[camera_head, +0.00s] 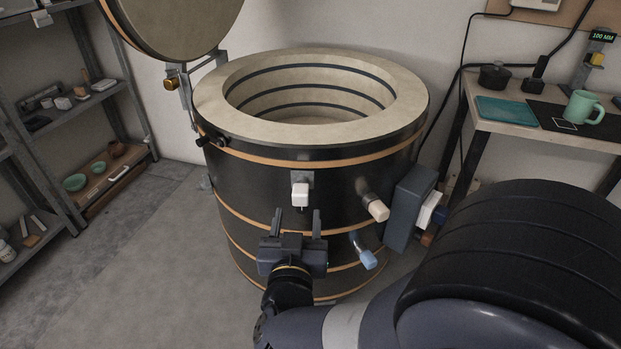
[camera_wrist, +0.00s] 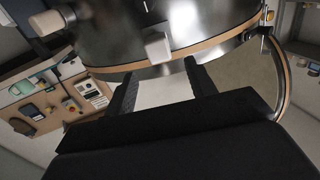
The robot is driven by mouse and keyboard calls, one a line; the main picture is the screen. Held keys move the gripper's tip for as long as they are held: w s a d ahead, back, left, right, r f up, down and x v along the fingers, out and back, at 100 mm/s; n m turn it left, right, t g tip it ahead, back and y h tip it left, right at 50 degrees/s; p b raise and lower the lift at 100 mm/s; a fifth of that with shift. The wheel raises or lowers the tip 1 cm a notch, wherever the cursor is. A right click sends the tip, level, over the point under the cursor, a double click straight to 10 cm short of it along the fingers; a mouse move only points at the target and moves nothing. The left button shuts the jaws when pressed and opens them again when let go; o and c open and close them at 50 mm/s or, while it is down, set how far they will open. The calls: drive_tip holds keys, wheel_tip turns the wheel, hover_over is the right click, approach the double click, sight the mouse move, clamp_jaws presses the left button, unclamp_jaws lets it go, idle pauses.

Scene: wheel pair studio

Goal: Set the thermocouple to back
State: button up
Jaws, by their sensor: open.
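The kiln (camera_head: 222,180) is a round black drum with copper-coloured bands and an open top. Several fittings stick out of its front, and I cannot tell for certain which is the thermocouple. A white block (camera_head: 300,194) sits on a small metal plate; it also shows in the wrist view (camera_wrist: 157,46). A beige plug (camera_head: 378,210) and a light blue-ended handle (camera_head: 367,259) are to its right. My gripper (camera_head: 296,222) is open and empty, just below the white block in the head view. In the wrist view, the block appears beyond and between the fingertips (camera_wrist: 160,68), apart from them.
A grey control box (camera_head: 408,208) is on the kiln's right side. The raised lid (camera_head: 175,25) stands at upper left. A shelf rack (camera_head: 75,110) is on the left. A workbench (camera_head: 490,122) with a green mug (camera_head: 582,107) is on the right. The floor at left is clear.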

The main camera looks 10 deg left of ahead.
sight(301, 185)
drive_tip(key=w, duration=0.3)
drive_tip(key=w+a+b, duration=0.1)
drive_tip(key=w, duration=0.6)
drive_tip(key=shift+a+b, duration=0.3)
drive_tip(key=shift+b, duration=0.1)
clamp_jaws()
